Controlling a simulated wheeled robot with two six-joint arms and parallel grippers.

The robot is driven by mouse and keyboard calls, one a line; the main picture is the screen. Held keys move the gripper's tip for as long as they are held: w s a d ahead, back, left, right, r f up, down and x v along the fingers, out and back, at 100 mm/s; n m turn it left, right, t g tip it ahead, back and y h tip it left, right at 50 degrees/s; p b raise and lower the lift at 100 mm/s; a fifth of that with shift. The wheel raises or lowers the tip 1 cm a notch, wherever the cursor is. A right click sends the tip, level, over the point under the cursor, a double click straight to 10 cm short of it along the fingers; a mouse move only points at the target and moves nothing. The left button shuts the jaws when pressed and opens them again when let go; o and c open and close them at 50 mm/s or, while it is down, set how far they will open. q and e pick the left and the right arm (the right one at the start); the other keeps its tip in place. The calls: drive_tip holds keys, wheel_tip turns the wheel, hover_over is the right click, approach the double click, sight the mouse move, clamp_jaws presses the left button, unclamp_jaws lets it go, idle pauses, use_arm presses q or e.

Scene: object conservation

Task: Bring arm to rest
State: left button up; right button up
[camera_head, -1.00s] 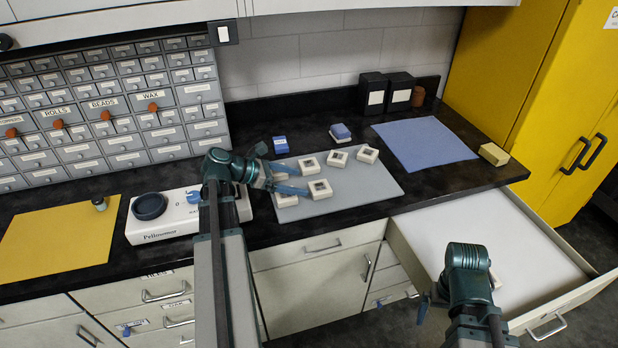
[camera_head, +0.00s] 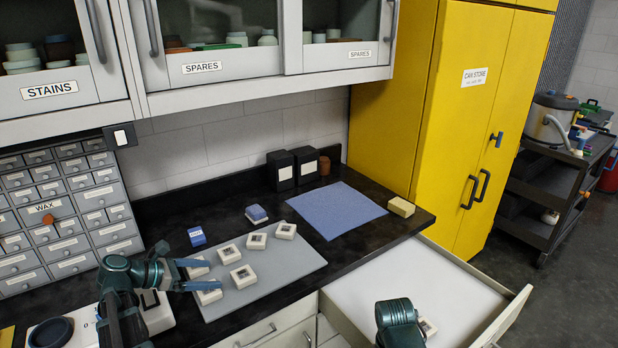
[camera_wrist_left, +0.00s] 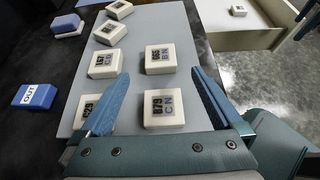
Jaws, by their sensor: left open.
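My left gripper (camera_head: 214,274) is open and empty at the left edge of the grey board (camera_head: 290,271). In the left wrist view its two blue fingers (camera_wrist_left: 155,88) stand wide apart over the board (camera_wrist_left: 185,35), one on each side of a white block marked 679 (camera_wrist_left: 163,108), which they do not grip.
The open white drawer (camera_head: 420,285) juts out at the front right with a block (camera_head: 428,327) inside. A blue OUT block (camera_head: 197,236), a blue mat (camera_head: 337,209) and black boxes (camera_head: 280,171) are on the counter. A yellow cabinet (camera_head: 430,100) stands right.

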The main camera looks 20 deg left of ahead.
sight(244, 273)
use_arm(q)
drive_tip(key=b+x, duration=0.4)
drive_tip(key=x, duration=0.6)
drive_tip(key=shift+w+d+f, duration=0.1)
drive_tip(key=shift+f, duration=0.1)
drive_tip(key=shift+r, duration=0.2)
